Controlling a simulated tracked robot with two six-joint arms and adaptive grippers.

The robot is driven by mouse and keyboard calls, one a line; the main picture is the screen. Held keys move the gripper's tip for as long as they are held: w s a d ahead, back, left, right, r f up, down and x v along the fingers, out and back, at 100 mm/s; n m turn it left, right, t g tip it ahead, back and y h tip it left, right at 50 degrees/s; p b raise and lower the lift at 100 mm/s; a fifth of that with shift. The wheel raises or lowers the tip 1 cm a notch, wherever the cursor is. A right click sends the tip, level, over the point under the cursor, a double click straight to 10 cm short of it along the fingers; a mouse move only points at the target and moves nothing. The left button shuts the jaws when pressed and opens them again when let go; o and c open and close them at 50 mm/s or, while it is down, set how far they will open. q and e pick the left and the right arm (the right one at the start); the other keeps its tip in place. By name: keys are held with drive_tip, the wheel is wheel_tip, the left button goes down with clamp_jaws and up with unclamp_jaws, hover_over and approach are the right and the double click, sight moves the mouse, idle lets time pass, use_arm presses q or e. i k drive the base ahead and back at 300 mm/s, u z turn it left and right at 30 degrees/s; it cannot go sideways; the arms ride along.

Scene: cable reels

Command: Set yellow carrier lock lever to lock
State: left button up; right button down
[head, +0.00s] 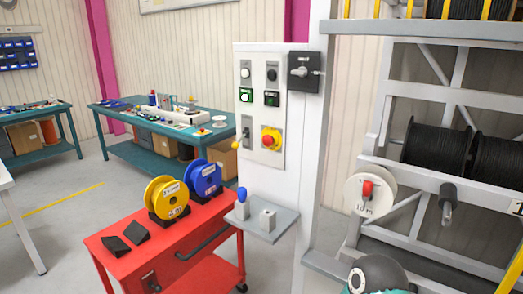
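A lever with a yellow knob (237,146) is on the lower left of the white control panel (260,60). Its plate (246,124) is grey, and the knob hangs down and to the left. Any lock or unlock marking is too small to read. A yellow reel (167,197) and a blue reel (204,178) stand on the red cart.

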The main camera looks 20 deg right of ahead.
sight(235, 145)
drive_tip(key=z, duration=0.15)
drive_tip(key=i, duration=1)
drive_tip(key=u, duration=0.05)
